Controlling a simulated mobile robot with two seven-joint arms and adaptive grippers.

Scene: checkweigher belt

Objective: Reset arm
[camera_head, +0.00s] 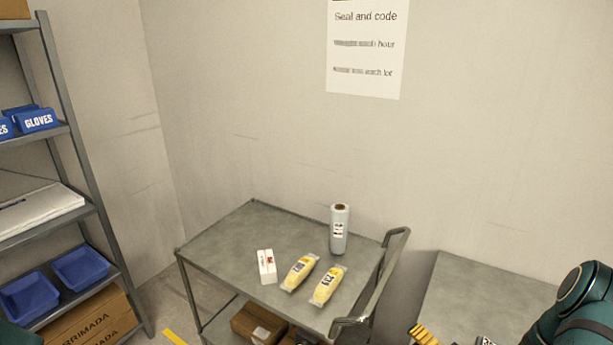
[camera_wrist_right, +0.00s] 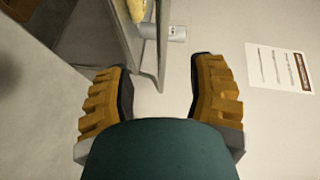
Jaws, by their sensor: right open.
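My right arm comes in at the lower right of the head view, with a yellow ridged finger of its gripper (camera_head: 424,336) at the bottom edge, right of the cart handle. In the right wrist view both fingers of this gripper (camera_wrist_right: 160,80) stand wide apart with nothing between them. The gripper is open and empty. My left gripper is not in view.
A grey cart (camera_head: 222,245) carries a white box (camera_head: 266,266), two yellow packs (camera_head: 299,272) (camera_head: 328,286) and a wrap roll (camera_head: 339,229). Its handle (camera_head: 383,277) rises near my right gripper. A grey table (camera_head: 460,290) stands right. Shelving (camera_head: 62,130) stands left.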

